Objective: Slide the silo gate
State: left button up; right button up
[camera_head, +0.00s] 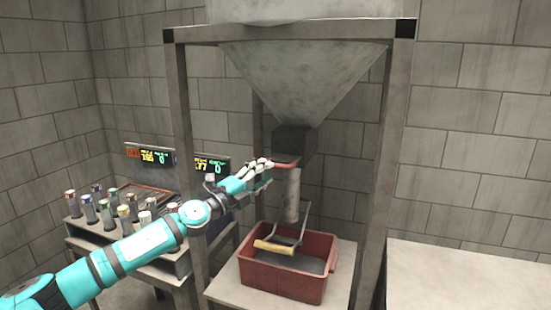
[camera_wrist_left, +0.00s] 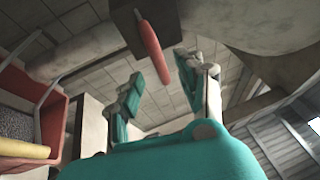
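The steel silo (camera_head: 305,75) narrows to a dark square outlet block (camera_head: 293,140) in a metal frame. A red gate handle (camera_head: 285,165) sticks out to the left from under that block. In the left wrist view the red handle (camera_wrist_left: 152,50) points toward the space between my fingers. My left gripper (camera_head: 266,172) is at the handle's left end. The left wrist view shows the left gripper (camera_wrist_left: 158,82) with fingers spread and nothing clearly held between them. I cannot tell whether a finger touches the handle. My right gripper is out of view.
A pale tube (camera_head: 292,195) hangs below the outlet. Under it a red bin (camera_head: 283,283) with grey contents and a yellow-gripped handle (camera_head: 273,247) stands on a low table. Several canisters (camera_head: 106,213) and displays (camera_head: 150,154) are at left. Frame posts (camera_head: 375,180) flank the silo; a bare surface (camera_head: 465,275) lies right.

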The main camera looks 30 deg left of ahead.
aim_at(276, 166)
pick_arm(q)
jog(key=p+x, duration=0.1)
jog(key=x, duration=0.4)
jog(key=shift+p, duration=0.3)
grip_shut()
